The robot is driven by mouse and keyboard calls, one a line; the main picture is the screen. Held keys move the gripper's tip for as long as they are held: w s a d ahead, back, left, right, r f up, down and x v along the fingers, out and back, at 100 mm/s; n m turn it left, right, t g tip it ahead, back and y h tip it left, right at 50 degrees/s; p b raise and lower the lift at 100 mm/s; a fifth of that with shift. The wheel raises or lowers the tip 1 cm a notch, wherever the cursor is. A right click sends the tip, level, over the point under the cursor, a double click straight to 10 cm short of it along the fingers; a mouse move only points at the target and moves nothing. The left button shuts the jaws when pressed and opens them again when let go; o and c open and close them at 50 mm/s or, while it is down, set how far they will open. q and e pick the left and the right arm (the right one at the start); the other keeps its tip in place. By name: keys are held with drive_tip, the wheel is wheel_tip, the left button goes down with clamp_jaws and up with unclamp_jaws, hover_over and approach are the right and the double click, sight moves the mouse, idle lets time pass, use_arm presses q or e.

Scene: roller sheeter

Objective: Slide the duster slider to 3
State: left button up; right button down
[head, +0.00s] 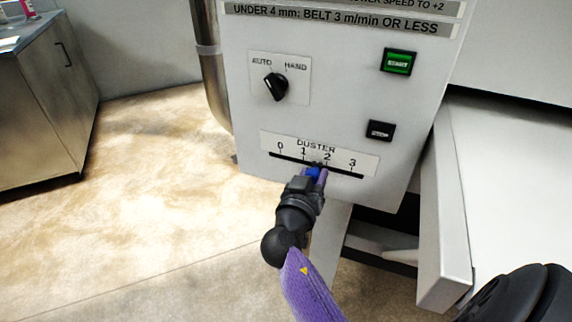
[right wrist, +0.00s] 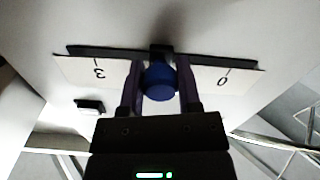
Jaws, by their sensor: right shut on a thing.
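The duster slider has a blue knob (head: 313,173) on a black horizontal slot (head: 345,174) under a white label marked 0 to 3. The knob stands between 1 and 2, closer to 2. My right gripper (head: 316,175) is shut on the knob, reaching up to the panel from below. In the right wrist view, which shows the label upside down, the blue knob (right wrist: 160,82) sits between the two fingers, with 3 to the left and 0 to the right. The fingers hide part of the label there. My left gripper is not in view.
A metal cabinet (head: 45,110) stands at the far left. The floor (head: 150,170) left of the panel is clear.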

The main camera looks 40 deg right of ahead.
sight(354, 175)
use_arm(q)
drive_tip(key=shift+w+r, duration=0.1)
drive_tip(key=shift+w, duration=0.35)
use_arm(e)
drive_tip(key=s+d, duration=0.1)
drive_tip(key=s, duration=0.1)
drive_tip(key=s+d, duration=0.1)
drive_tip(key=s, duration=0.1)
drive_tip(key=s+d, duration=0.1)
drive_tip(key=s, duration=0.1)
drive_tip(key=shift+d, duration=0.35)
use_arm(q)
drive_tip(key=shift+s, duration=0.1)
use_arm(e)
drive_tip(key=c, duration=0.6)
unclamp_jaws()
drive_tip(key=shift+s, duration=0.1)
drive_tip(key=o, duration=0.3)
drive_tip(key=shift+s+d, duration=0.1)
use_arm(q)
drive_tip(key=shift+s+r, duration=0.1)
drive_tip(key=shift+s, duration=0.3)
